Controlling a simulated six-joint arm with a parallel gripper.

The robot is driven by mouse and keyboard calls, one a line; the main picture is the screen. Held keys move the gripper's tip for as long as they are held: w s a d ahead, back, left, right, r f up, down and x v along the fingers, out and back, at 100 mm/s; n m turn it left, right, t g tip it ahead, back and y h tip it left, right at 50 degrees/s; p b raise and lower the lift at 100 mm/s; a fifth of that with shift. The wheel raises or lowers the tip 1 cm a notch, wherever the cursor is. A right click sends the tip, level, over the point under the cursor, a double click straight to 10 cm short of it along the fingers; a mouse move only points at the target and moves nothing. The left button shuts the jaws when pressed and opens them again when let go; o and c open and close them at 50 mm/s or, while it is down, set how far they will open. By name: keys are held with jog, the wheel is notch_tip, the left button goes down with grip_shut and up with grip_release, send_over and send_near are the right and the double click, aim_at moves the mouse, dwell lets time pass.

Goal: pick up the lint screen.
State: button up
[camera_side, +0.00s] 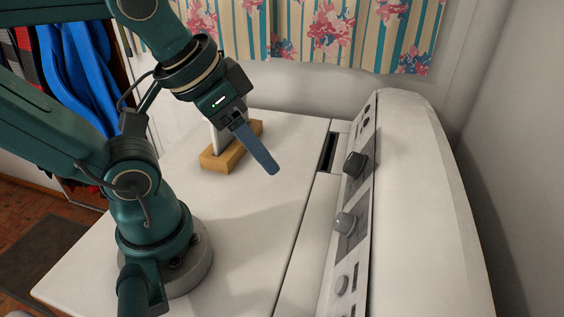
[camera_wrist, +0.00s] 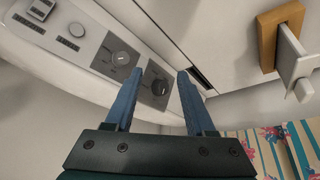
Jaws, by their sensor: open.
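The lint screen (camera_side: 217,143) appears to be the thin white panel standing upright in a wooden block (camera_side: 215,162) on the white machine top, partly hidden behind my gripper in the side view. In the wrist view, the panel (camera_wrist: 293,62) with its white end piece shows at the far right, in the wooden block (camera_wrist: 267,42). My gripper (camera_wrist: 160,74) has two blue fingers, spread apart with nothing between them. In the side view, my gripper (camera_side: 271,168) is tilted down to the right, above the top and apart from the panel.
A raised control panel with knobs (camera_side: 345,222) runs along the right. A dark slot (camera_side: 328,152) lies beside it, also seen in the wrist view (camera_wrist: 201,77). A flowered curtain (camera_side: 310,35) hangs at the back. The front middle of the white top (camera_side: 245,235) is clear.

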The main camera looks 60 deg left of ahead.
jog(key=w+a+r+n+g+y, duration=0.1)
jog(key=w+a+r+n+g, duration=0.1)
jog(key=w+a+r, duration=0.3)
jog(key=w+a+r+n+g, duration=0.1)
jog(key=w+a+r+n, duration=0.2)
jog(key=a, duration=0.4)
jog(key=a+f+n+g, duration=0.1)
jog(key=a, duration=0.5)
jog(key=s+a+f+n, duration=0.1)
jog(key=a+f, duration=0.1)
jog(key=a, duration=0.4)
jog(key=a+f+n+g+h, duration=0.1)
jog(key=a+f, duration=0.1)
jog(key=a, duration=0.4)
jog(key=shift+s+g, duration=0.2)
jog(key=shift+g, duration=0.1)
jog(key=shift+s+a+f, duration=0.1)
jog(key=shift+a+f, duration=0.05)
jog(key=shift+f, duration=5.65)
grip_shut()
